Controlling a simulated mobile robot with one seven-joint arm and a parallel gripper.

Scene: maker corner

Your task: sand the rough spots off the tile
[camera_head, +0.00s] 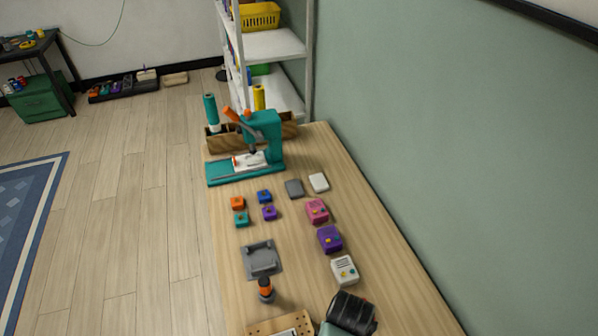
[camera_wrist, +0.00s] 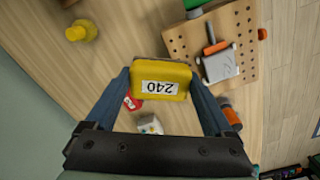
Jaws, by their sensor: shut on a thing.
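My gripper (camera_wrist: 162,84) is shut on a yellow sanding block (camera_wrist: 161,72) marked 240, held between its two blue fingers. The block is above the table, and I cannot tell its exact height. A pale grey tile (camera_wrist: 221,67) lies on a pegboard (camera_wrist: 243,20) just right of the block in the wrist view. An orange-and-grey bar is at the tile's upper edge. The block looks apart from the tile. Rough spots on the tile are too small to make out. In the head view only part of the pegboard (camera_head: 262,328) shows at the bottom edge.
On the table stand a teal press (camera_head: 258,140), several small coloured blocks and gadgets such as a white one (camera_head: 344,270), and a grey stand (camera_head: 262,260) beside an orange-topped tool (camera_head: 265,288). A yellow knob-like object (camera_wrist: 82,31) is left of the pegboard. A green wall bounds the right.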

